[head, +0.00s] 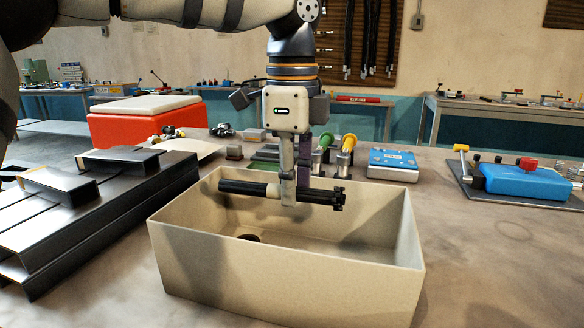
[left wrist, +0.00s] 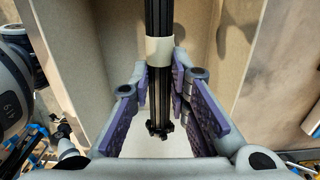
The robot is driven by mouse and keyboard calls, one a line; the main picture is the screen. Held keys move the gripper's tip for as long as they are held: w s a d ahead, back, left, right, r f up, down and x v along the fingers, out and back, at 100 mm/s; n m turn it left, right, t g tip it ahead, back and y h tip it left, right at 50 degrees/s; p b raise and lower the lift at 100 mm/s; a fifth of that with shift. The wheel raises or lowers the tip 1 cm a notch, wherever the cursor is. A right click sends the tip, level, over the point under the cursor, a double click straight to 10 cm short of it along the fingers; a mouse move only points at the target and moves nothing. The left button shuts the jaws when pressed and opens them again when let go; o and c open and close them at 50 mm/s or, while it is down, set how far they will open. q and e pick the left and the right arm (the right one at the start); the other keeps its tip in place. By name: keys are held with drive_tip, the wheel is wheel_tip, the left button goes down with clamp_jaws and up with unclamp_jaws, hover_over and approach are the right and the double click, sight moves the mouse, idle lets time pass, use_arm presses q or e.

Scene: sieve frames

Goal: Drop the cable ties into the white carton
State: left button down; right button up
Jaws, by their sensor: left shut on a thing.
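The cable ties (head: 245,187) are a dark bundle with a pale band around it, lying level above the white carton (head: 290,280). My left gripper (head: 288,197) reaches down over the carton and is shut on the bundle. In the left wrist view the bundle (left wrist: 159,45) runs between the purple finger pads of the left gripper (left wrist: 165,95). The carton is open-topped and cream coloured. A small dark round thing (head: 249,238) shows on its floor; I cannot tell what it is. My right gripper is not in view.
Dark metal profiles (head: 95,215) lie left of the carton. Behind it stand a red box with a pale lid (head: 145,122), green and yellow-handled tools (head: 345,150) and a blue-white box (head: 393,164). A blue device (head: 527,182) sits right. The table's front right is clear.

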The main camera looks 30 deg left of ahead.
use_arm(q)
drive_tip(key=c, duration=1.4)
unclamp_jaws()
drive_tip(key=shift+c, duration=0.2)
drive_tip(key=shift+r, duration=0.1)
wheel_tip(320, 180, up, 12)
